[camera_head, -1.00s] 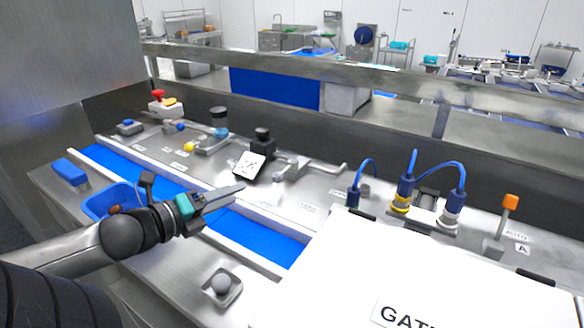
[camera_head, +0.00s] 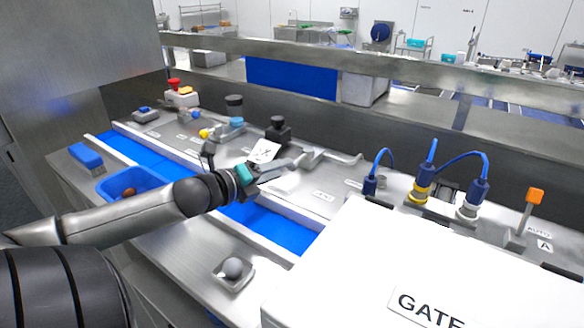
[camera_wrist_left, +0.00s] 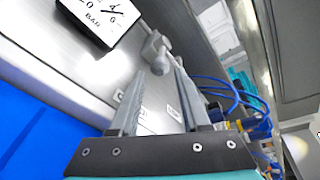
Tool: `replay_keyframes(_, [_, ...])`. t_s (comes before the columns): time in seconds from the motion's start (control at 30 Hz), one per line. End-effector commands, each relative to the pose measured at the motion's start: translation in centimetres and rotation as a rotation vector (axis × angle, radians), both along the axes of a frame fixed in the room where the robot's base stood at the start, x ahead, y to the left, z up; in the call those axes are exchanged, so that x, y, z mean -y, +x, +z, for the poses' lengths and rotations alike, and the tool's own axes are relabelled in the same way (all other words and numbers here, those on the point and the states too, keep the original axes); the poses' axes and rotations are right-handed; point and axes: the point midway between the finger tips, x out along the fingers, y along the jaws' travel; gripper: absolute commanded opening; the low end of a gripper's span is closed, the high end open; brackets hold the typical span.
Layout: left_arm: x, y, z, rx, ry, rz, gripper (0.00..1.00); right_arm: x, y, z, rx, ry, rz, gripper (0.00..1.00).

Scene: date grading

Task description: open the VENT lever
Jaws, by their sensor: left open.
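A grey metal lever (camera_head: 340,157) stands on the steel panel in the head view, with a bent rod reaching right; I take it for the VENT lever, though the small labels near it are too blurred to read. My left gripper (camera_head: 288,164) is open, with its fingertips close to the lever's left end. In the left wrist view, the metal lever (camera_wrist_left: 156,48) shows just beyond and between the open fingertips of the left gripper (camera_wrist_left: 158,75). I cannot tell whether they touch it. My right gripper is not in view.
A black-framed gauge (camera_wrist_left: 98,18) marked BAR is left of the fingers. Blue cables with plugs (camera_head: 420,190) and an orange-tipped switch (camera_head: 535,196) stand to the right. A white GATE cover (camera_head: 370,260) fills the front right. A blue bin (camera_head: 152,172) is at left.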

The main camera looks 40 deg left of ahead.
Motion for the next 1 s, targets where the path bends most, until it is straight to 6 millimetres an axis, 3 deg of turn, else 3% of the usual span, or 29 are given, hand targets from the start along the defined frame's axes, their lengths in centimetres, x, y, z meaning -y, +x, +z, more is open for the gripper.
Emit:
replay_keyframes(0.5, [0.0,4.1,-0.8,0.003,0.000,0.001,0.47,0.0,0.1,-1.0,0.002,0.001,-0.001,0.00])
replay_keyframes(1.0, [0.1,5.3,-1.2,-0.001,0.002,0.000,0.47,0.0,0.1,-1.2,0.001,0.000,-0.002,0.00])
